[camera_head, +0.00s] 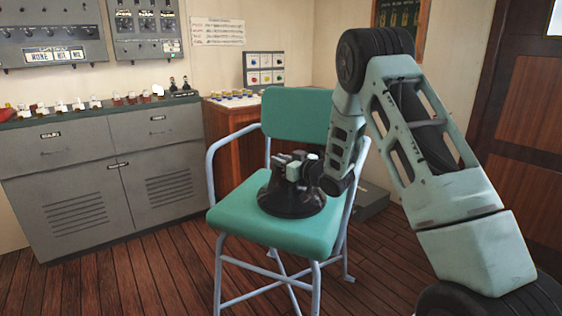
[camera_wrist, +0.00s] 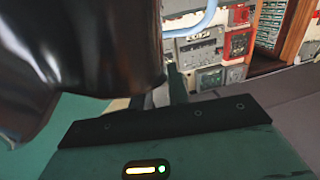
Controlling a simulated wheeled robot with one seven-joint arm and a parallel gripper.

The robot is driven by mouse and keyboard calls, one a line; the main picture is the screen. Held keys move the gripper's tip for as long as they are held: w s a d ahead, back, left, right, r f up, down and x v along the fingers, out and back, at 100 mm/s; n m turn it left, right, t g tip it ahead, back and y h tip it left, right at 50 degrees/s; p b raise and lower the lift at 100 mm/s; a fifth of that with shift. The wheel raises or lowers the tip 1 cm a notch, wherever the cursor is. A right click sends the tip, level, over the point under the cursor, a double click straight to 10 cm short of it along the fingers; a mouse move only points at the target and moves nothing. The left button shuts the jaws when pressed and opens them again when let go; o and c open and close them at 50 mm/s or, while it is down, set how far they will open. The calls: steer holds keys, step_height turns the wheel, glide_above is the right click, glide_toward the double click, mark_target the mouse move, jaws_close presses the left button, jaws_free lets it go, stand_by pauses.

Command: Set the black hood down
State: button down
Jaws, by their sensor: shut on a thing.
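The black hood (camera_head: 290,197) is a glossy, bell-shaped piece with a wide lower rim. In the head view it is upright at the green chair seat (camera_head: 250,232), its rim looking level with the seat; I cannot tell if it bears its full weight there. My gripper (camera_head: 298,167) is shut on the upper part of the hood from the right side. In the wrist view the hood (camera_wrist: 85,50) fills the upper left, close to the gripper's finger (camera_wrist: 172,88). The exact grip point is partly hidden.
The chair has a green backrest (camera_head: 297,115) and pale blue metal arms (camera_head: 225,145) around the seat. A grey cabinet (camera_head: 95,180) with small items on top stands at left. A wooden console (camera_head: 232,125) is behind the chair. Bare seat shows in front of the hood.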

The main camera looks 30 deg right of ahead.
steer(key=c, duration=1.3)
jaws_free()
steer(key=shift+f, duration=0.1)
steer(key=shift+c, duration=0.2)
steer(key=shift+r, duration=0.3)
steer(key=s+d, duration=0.1)
steer(key=s, duration=0.6)
steer(key=s+a+n+g, duration=0.1)
steer(key=s+a+g, duration=0.3)
steer(key=a, duration=0.8)
steer(key=s+a+g, duration=0.3)
steer(key=a+g, duration=0.1)
steer(key=a, duration=0.8)
steer(key=s+a+n+g+h, duration=0.1)
steer(key=s+a+g, duration=0.2)
steer(key=s, duration=0.7)
steer(key=s+a+n+g+h, duration=0.1)
steer(key=s+a+g, duration=0.2)
steer(key=s, duration=0.7)
steer(key=s+a+n+g, duration=0.2)
steer(key=s+a+g, duration=0.1)
steer(key=s, duration=0.7)
steer(key=shift+s+a+f+h, duration=0.2)
steer(key=shift+a+f+h, duration=0.15)
steer(key=shift+a+h, duration=0.05)
